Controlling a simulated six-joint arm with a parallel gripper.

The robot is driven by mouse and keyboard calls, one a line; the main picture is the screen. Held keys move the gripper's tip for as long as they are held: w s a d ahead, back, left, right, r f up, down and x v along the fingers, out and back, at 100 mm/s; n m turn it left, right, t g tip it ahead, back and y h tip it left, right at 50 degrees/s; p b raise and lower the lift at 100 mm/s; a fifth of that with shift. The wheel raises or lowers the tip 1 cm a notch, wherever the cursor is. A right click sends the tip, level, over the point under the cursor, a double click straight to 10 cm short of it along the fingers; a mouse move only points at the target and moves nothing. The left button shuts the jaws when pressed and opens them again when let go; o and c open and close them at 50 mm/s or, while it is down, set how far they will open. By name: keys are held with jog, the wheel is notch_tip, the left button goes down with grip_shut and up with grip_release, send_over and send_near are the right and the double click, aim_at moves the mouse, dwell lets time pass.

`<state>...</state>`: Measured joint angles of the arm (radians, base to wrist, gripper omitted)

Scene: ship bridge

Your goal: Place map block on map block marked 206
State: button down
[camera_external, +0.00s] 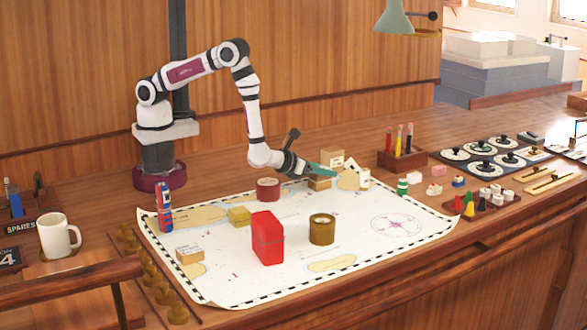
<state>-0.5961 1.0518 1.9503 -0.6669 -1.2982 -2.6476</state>
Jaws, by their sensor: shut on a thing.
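My gripper (325,171), with teal fingers, is at the back of the chart, pointing right. It is shut on a tan map block (332,158), partly hidden behind the fingers. Another tan-brown map block (319,184) shows just below the fingers; whether the two blocks touch is unclear. A tan block with a pale label (190,253) lies at the chart's left front, and a plain yellow block (239,217) lies left of centre. No number can be read on any block, so I cannot tell which is marked 206.
The chart (280,288) also bears a red box (267,239), a brass cylinder (321,229), a dark red tin (268,188) and a red-blue can (164,208). The chart's right front is clear.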

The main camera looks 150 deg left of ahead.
jog(key=shift+f, duration=0.1)
jog(key=shift+c, duration=1.3)
grip_release()
